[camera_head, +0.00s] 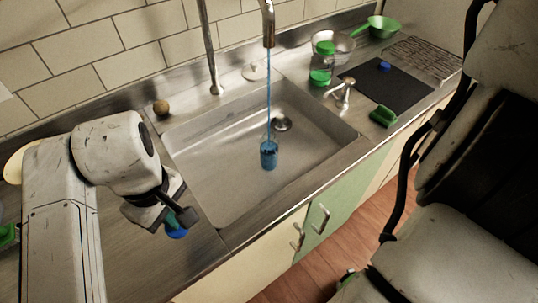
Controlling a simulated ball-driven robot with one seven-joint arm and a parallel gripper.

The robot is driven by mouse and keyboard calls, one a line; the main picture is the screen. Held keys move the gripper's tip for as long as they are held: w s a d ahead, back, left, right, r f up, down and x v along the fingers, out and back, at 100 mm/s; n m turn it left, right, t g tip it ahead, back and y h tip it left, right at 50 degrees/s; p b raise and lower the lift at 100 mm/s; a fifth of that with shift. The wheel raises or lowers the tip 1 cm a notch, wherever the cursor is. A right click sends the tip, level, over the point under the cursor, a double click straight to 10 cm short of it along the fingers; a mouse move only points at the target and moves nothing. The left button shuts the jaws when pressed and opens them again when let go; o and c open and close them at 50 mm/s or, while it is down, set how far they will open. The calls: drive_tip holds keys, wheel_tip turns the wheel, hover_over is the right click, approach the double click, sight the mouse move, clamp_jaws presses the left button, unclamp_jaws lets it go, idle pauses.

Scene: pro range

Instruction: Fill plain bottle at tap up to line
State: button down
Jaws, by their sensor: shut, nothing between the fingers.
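The clear bottle (269,155) stands upright in the steel sink, with a thin blue stream of water from the tap (268,22) running down into it. The bottle looks bluish, but its line and water level are too small to make out. My gripper (178,218) is shut and empty over the counter left of the sink, well apart from the bottle. A round blue thing (176,233) shows just under the fingertips; whether they touch it I cannot tell.
The steel sink (215,190) has a drain at its back right. A metal lever (342,92), a green-bottomed container (321,68), a green sponge (383,117) and a dark mat (400,92) are on the right. A brown ball (161,107) lies at the back left.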

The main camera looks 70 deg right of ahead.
drive_tip(key=shift+r+g+y+p, duration=0.4)
drive_tip(key=shift+r+g+p, duration=0.1)
drive_tip(key=shift+p, duration=0.65)
drive_tip(key=shift+r, duration=0.1)
wheel_tip(320, 180, up, 5)
drive_tip(key=p, duration=0.5)
idle(0.4)
